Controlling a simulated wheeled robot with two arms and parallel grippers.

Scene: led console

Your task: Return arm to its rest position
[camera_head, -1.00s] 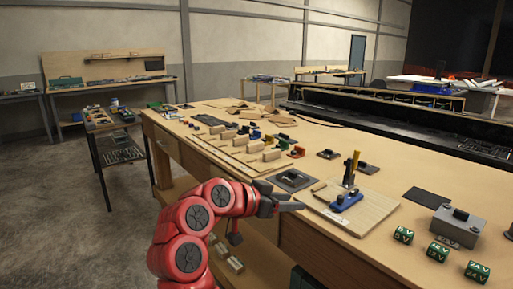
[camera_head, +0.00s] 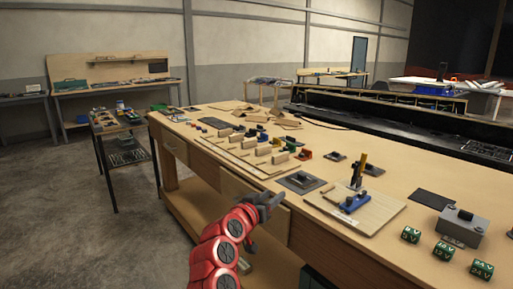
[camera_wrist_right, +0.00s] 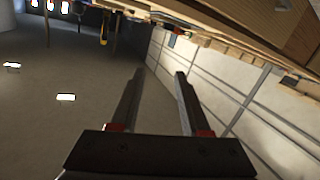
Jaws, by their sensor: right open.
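My right arm (camera_head: 228,240) is red with dark joint discs and comes up from the bottom of the head view. Its right gripper (camera_head: 272,198) is dark and hangs beside the front edge of the workbench (camera_head: 340,240), apart from the objects on it. In the right wrist view the two fingers (camera_wrist_right: 158,75) stand apart with nothing between them. They point past the bench edge toward the floor and wall. My left gripper is not in view.
On the bench stand a wooden board with a blue clamp-like device (camera_head: 354,202), a grey box (camera_head: 458,226), several green voltage blocks (camera_head: 443,251) and a dark square plate (camera_head: 301,182). Rows of small parts lie farther back. A narrow side table (camera_head: 118,128) stands left, with open floor around.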

